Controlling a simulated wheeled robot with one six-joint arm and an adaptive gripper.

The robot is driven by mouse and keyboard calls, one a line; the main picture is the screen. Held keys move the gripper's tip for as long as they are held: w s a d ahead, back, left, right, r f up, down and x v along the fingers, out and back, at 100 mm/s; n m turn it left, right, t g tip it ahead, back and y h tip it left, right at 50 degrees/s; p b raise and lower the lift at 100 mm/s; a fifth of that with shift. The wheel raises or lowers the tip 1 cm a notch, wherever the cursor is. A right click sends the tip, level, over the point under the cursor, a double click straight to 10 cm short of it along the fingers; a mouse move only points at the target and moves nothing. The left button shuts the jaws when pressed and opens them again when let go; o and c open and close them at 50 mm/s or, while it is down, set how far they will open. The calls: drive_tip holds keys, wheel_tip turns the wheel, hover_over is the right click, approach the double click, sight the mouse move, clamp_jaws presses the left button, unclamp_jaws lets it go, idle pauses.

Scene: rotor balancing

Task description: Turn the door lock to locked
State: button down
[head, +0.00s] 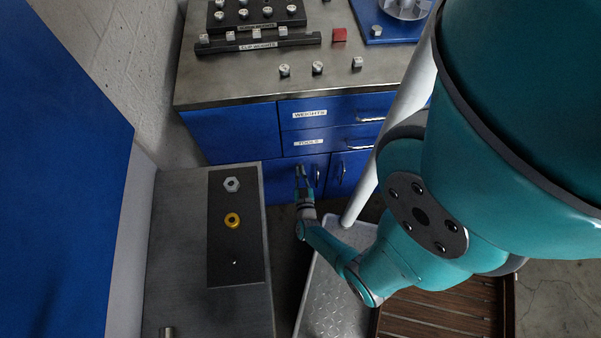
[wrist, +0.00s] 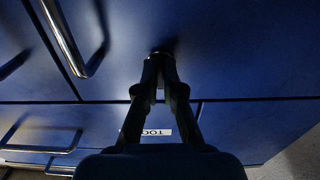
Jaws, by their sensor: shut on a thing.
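My gripper (head: 302,173) reaches down to the blue left cabinet door (head: 281,184) below the drawers. In the wrist view my gripper (wrist: 162,62) has its two fingertips close together, shut on the small door lock (wrist: 162,50) in the door face. Only a thin rounded edge of the lock shows past the fingertips, so its turn angle cannot be told. In the head view the fingers hide the lock.
Drawers labelled WEIGHTS (head: 310,114) and TOOLS (head: 309,142) are above the door, their handles sticking out. A grey side table (head: 172,225) with a dark mat stands at left. A brown slatted pallet (head: 440,315) lies at lower right. Small weights stand on the worktop (head: 215,83).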

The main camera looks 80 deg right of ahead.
drive_tip(key=c, duration=1.3)
unclamp_jaws()
drive_tip(key=shift+v, duration=6)
drive_tip(key=shift+s+f, duration=0.1)
drive_tip(key=s+a+r+n+t+y, duration=0.2)
drive_tip(key=a+r+n+y, duration=0.2)
drive_tip(key=r, duration=0.9)
drive_tip(key=s+a+r+n+t+y, duration=0.1)
drive_tip(key=a+r+n+t+y, duration=0.2)
drive_tip(key=a+r, duration=0.7)
drive_tip(key=s+a+r+n+t+y, duration=0.2)
drive_tip(key=a+r+n+y, duration=0.4)
drive_tip(key=r, duration=1)
drive_tip(key=shift+s+a+r+t+y, duration=0.15)
drive_tip(key=shift+s+a+t+y, duration=0.15)
drive_tip(key=shift+y, duration=0.6)
drive_tip(key=shift+s+a+r+t+y, duration=0.15)
drive_tip(key=shift+a+y, duration=0.3)
drive_tip(key=shift+y, duration=0.45)
